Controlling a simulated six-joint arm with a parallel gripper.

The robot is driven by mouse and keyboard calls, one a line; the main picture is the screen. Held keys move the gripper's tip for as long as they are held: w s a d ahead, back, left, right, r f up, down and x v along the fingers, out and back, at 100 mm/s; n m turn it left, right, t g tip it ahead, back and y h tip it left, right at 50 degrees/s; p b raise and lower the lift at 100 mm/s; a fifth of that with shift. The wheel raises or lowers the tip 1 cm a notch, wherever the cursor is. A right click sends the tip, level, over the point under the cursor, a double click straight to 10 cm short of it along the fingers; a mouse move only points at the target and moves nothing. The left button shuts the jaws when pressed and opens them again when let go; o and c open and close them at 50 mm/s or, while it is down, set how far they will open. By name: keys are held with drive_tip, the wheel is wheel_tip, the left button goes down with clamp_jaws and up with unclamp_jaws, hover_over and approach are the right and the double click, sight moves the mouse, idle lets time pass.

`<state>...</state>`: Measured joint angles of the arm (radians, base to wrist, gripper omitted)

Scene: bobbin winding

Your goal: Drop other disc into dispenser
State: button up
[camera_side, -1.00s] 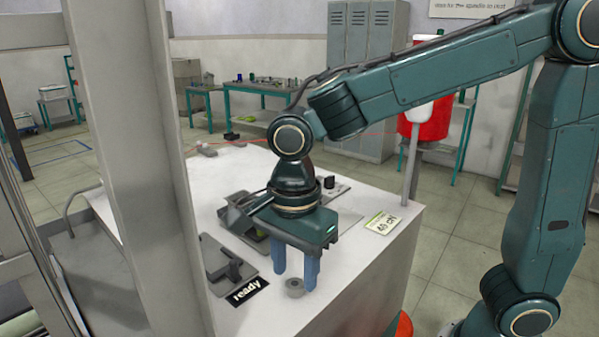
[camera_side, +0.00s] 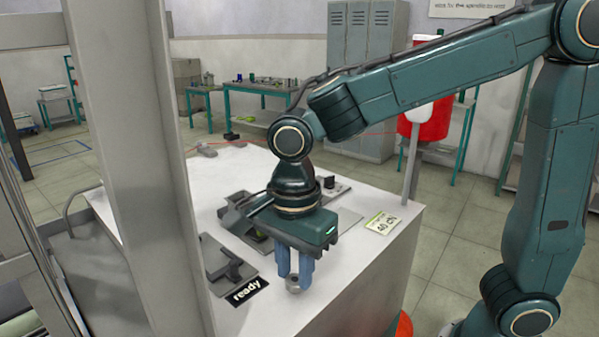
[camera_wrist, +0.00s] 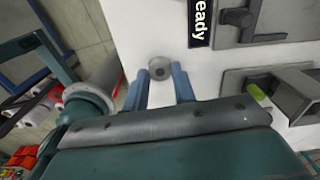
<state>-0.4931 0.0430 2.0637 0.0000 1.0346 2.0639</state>
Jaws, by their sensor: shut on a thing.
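The disc (camera_side: 293,286) is a small grey ring with a dark centre hole, at the front of the white table. My gripper (camera_side: 294,280) points down with its two blue fingers shut on the disc. In the wrist view the disc (camera_wrist: 160,68) sits between the fingertips, low at the table surface; I cannot tell whether it touches the table. A grey open-sided housing (camera_side: 236,214) stands behind, partly hidden by my gripper; I cannot tell whether it is the dispenser.
A grey plate with a dark lever (camera_side: 228,266) lies left of my gripper, beside a black "ready" label (camera_side: 247,292). A "40 cN" card (camera_side: 381,223) lies to the right. A grey post (camera_side: 150,170) stands in the left foreground. The white table's (camera_side: 345,285) front right is clear.

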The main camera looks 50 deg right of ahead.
drive_tip(key=shift+r, duration=2.1)
drive_tip(key=shift+w+r, duration=0.2)
drive_tip(key=shift+w, duration=0.25)
drive_tip(key=w+d+r, duration=0.3)
drive_tip(key=w, duration=0.5)
drive_tip(key=w+d+r, duration=0.3)
drive_tip(key=w+r, duration=0.1)
drive_tip(key=w, duration=0.5)
drive_tip(key=shift+d, duration=0.35)
drive_tip(key=shift+s+f, duration=0.1)
drive_tip(key=shift+f, duration=0.05)
drive_tip(key=shift+f, duration=1.95)
